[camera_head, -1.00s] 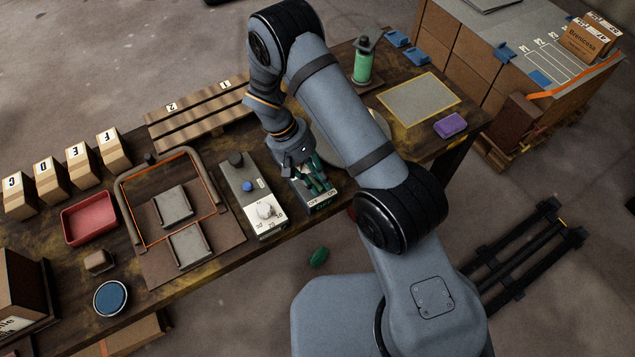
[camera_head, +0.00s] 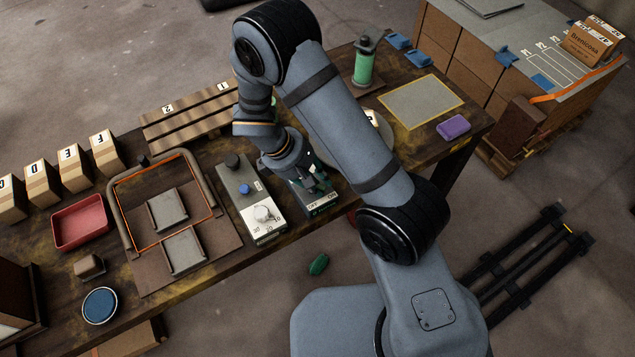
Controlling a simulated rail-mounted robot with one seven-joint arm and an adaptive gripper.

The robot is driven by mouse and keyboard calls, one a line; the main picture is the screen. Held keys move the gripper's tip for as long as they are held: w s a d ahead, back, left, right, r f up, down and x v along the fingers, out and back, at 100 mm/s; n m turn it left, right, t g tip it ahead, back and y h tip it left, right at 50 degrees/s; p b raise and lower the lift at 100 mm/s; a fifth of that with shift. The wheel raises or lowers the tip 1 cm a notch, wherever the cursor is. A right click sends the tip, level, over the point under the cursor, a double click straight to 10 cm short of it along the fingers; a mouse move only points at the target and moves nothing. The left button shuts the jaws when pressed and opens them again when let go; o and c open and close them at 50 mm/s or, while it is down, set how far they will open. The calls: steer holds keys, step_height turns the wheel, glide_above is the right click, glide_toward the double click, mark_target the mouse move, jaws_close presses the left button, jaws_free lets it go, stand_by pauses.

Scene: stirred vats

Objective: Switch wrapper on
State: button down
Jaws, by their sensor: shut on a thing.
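A dark switch box (camera_head: 321,205) with a pale label strip reading OFF at left and ON at right sits at the table's front edge. My gripper (camera_head: 316,187) is down over this box, its fingers shut on the switch's handle, which they mostly hide. The exact position of the handle cannot be told. Behind my arm, a pale round disc (camera_head: 371,121) shows in part. A green roll (camera_head: 364,68) stands upright on a holder behind it.
Left of the switch box stands a grey control box (camera_head: 247,190) with a blue button and a white dial. An orange-edged frame with grey blocks, a red tray (camera_head: 82,222) and lettered cartons lie further left. A purple block (camera_head: 453,126) lies at right.

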steer(key=shift+w, duration=0.1)
stand_by(0.3)
steer(key=c, duration=1.5)
jaws_free()
steer(key=shift+c, duration=0.2)
steer(key=v, duration=1.2)
steer(key=shift+f, duration=0.1)
steer(key=x, duration=1.1)
steer(key=shift+d+f, duration=0.2)
steer(key=shift+f, duration=0.15)
